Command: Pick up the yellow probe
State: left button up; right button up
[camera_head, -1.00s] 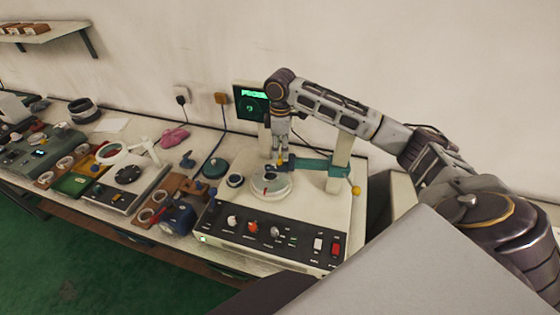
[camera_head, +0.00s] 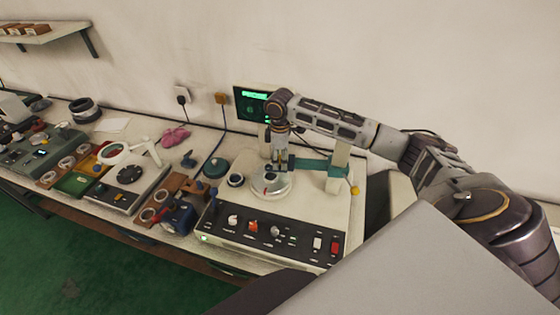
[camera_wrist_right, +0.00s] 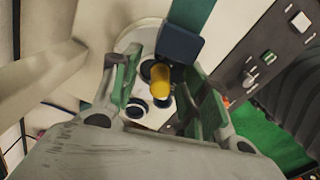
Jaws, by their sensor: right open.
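The yellow probe (camera_wrist_right: 160,80) shows in the right wrist view as a small rounded yellow piece beside a dark blue block (camera_wrist_right: 181,43). My right gripper (camera_wrist_right: 167,80) is open, with one finger on each side of the probe and no clear contact with it. In the head view, my right gripper (camera_head: 277,168) points down over the pale ring-shaped stand (camera_head: 270,187) of the white instrument. The gripper hides most or all of the probe there. My left gripper is not in view.
A teal crossbar (camera_head: 315,168) runs right from the gripper to a pale post (camera_head: 338,168), with a yellow knob (camera_head: 355,190) nearby. A green-lit display (camera_head: 252,105) stands behind. Knobs and switches line the front panel (camera_head: 270,238). Other devices crowd the bench at left.

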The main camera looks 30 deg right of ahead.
dwell(0.4)
grip_shut()
notch_tip(320, 180, up, 10)
jog(key=shift+f+b, duration=0.1)
jog(key=shift+b, duration=0.8)
dwell(0.5)
notch_tip(320, 180, up, 7)
jog(key=p, duration=0.1)
jog(key=shift+p, duration=0.4)
dwell(1.2)
